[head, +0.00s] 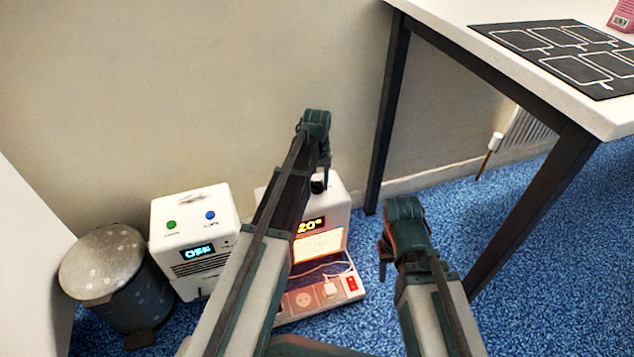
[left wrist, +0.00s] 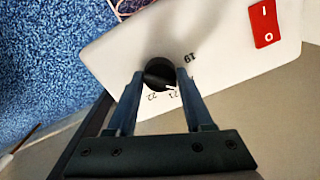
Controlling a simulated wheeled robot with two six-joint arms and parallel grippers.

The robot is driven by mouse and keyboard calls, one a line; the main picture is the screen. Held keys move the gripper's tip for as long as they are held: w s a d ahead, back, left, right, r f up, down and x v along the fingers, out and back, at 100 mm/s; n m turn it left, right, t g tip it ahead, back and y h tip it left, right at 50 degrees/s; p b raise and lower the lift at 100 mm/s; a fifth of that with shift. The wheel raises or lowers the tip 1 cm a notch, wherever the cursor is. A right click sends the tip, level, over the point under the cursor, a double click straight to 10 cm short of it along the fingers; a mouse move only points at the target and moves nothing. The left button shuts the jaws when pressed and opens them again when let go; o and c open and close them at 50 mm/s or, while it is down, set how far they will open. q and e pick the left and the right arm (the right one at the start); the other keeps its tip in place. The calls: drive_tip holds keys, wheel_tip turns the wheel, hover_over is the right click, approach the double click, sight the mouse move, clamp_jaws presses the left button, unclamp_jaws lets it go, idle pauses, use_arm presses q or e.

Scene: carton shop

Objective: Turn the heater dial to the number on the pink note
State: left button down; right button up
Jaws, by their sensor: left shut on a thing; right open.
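The heater (head: 335,225) is a white box on the floor, with a lit display reading 20 and a glowing orange grille. Its black dial (head: 318,184) is on top. In the left wrist view the dial (left wrist: 158,74) sits between the fingers of my left gripper (left wrist: 158,78), which is shut on it. Printed numbers around it include 19 and 22; one between is partly hidden. A white mark on the dial faces that partly hidden number. My left gripper (head: 325,178) reaches down from above. My right gripper (head: 384,252) is open and empty, right of the heater. No pink note is visible.
A white device (head: 193,225) reading OFF stands left of the heater, beside a metal bin (head: 103,265). A power strip (head: 290,312) lies in front. A red switch (left wrist: 264,22) is on the heater top. A table (head: 440,22) with dark legs stands right, bearing a pink box (head: 622,14).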

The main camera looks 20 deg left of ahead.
sight(317, 182)
use_arm(q)
drive_tip(key=shift+c, duration=1.5)
unclamp_jaws()
drive_tip(key=shift+r, duration=0.15)
wheel_tip(317, 182, up, 14)
drive_tip(key=p, duration=1.4)
drive_tip(key=shift+f, duration=0.2)
